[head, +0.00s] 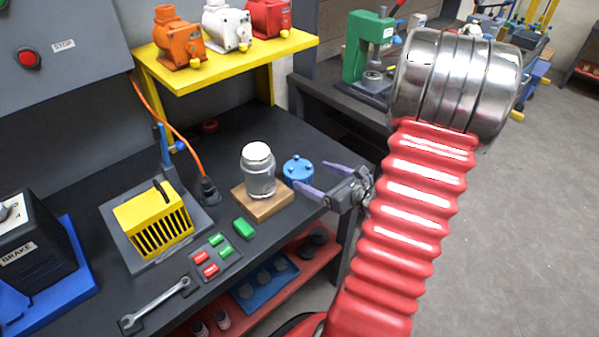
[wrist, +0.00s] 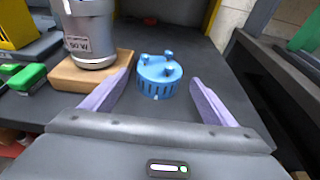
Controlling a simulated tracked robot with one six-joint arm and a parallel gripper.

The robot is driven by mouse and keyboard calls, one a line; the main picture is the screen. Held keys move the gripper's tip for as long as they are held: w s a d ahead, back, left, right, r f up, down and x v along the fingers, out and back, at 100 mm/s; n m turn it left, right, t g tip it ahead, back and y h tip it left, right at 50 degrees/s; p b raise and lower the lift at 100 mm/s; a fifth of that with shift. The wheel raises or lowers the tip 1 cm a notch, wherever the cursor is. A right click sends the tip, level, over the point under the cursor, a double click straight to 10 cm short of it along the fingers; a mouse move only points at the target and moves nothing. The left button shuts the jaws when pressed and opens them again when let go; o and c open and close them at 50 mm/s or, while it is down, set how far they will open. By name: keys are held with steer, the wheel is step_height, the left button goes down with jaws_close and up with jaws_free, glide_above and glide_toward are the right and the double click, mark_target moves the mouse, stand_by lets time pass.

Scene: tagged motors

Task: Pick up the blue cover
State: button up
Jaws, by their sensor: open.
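The blue cover (head: 298,170) is a round, ribbed blue piece with small knobs on top. It rests on the dark workbench, to the right of the silver motor. In the wrist view the cover (wrist: 159,76) sits ahead, between the lines of the two fingers and a little beyond their tips. My gripper (head: 319,178) is open and empty, with its two purple fingers spread towards the cover. In the wrist view my gripper (wrist: 162,78) shows one finger to each side, and the cover appears apart from both.
The silver motor (head: 258,172) stands on a wooden block (head: 263,207) close to the left of the cover. A green block (head: 243,228) lies in front of it. A yellow shelf (head: 235,66) holding three motors overhangs the back. The bench's right edge is near.

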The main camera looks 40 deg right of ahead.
mark_target(304, 172)
steer(key=shift+w+f, duration=0.15)
steer(key=shift+w, duration=0.25)
steer(key=shift+w, duration=0.1)
steer(key=shift+x, duration=2.55)
steer(key=shift+c, duration=0.6)
steer(key=c, duration=0.9)
